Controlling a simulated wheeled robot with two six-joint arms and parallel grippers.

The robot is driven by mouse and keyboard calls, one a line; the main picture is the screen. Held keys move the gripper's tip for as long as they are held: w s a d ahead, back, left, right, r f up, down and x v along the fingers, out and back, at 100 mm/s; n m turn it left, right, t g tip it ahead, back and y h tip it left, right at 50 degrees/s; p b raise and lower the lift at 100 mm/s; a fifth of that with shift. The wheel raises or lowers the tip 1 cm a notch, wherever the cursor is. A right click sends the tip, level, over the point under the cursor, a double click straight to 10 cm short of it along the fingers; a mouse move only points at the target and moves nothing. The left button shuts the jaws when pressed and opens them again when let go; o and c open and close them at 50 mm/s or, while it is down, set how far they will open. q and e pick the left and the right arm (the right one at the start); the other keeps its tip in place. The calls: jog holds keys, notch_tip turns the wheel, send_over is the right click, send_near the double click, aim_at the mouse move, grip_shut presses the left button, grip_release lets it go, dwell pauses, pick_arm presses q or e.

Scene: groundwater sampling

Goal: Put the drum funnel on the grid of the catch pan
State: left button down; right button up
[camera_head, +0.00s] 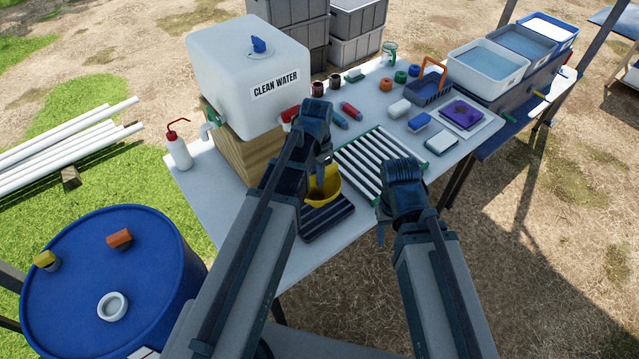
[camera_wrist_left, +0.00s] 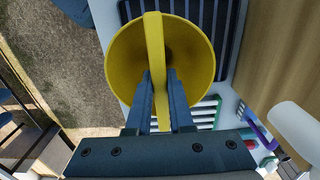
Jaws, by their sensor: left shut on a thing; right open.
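The yellow drum funnel (camera_head: 325,191) is in my left gripper (camera_head: 318,172). In the left wrist view, the gripper's fingers (camera_wrist_left: 160,78) are shut on the upright yellow bar across the funnel (camera_wrist_left: 122,58). The dark catch pan (camera_head: 330,221) with its slatted grid is on the white table below the funnel. Its slats (camera_wrist_left: 222,30) also show behind the funnel in the left wrist view. I cannot tell whether the funnel touches the grid. My right gripper (camera_head: 384,226) is open and empty, near the table's front edge, right of the pan.
A white slatted rack (camera_head: 372,160) with green ends lies behind the pan. A clean water tank (camera_head: 245,75) on a wooden block (camera_head: 240,150) stands to the left. A blue drum (camera_head: 100,280) is at the lower left. Small blocks and trays cover the back right.

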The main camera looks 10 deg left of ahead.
aim_at(317, 195)
pick_arm(q)
notch_tip(317, 195, down, 3)
jog(key=b, duration=0.3)
jog(key=shift+d+f, duration=0.1)
jog(key=shift+f, duration=0.15)
jog(key=shift+r, duration=0.1)
jog(key=shift+f+b, duration=0.25)
jog(key=shift+b, duration=0.05)
jog(key=c, duration=0.8)
grip_release()
jog(key=shift+r, duration=0.1)
jog(key=shift+r, duration=0.15)
